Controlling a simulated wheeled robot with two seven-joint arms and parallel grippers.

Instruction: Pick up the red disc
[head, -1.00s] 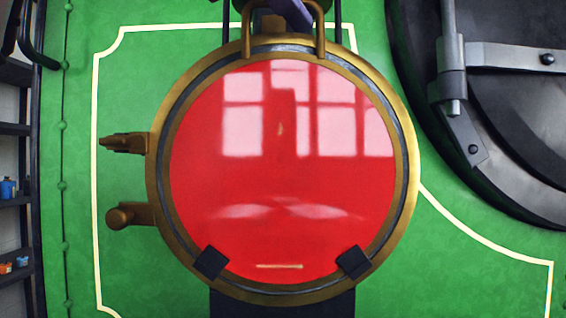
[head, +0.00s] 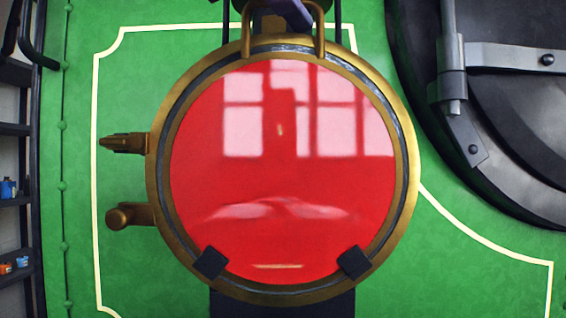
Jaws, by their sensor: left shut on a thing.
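The large red disc (head: 280,180) faces me upright inside a round brass rim (head: 412,170). Two black clips, left (head: 210,262) and right (head: 354,262), overlap its lower edge. My left gripper (head: 286,12) shows only as a small purple part at the top edge, between the brass loops above the disc. It is shut at a brown tab (head: 268,24) over the disc's top. The fingertips are mostly cut off, and the tab's join to the disc is hidden behind the rim. My right gripper is not in view.
A green panel (head: 125,270) with cream lines stands behind. Two brass fittings (head: 125,142) stick out left of the rim. A black round door with hinge (head: 460,100) is at right. Shelves with small blue and orange pots (head: 8,188) are at far left.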

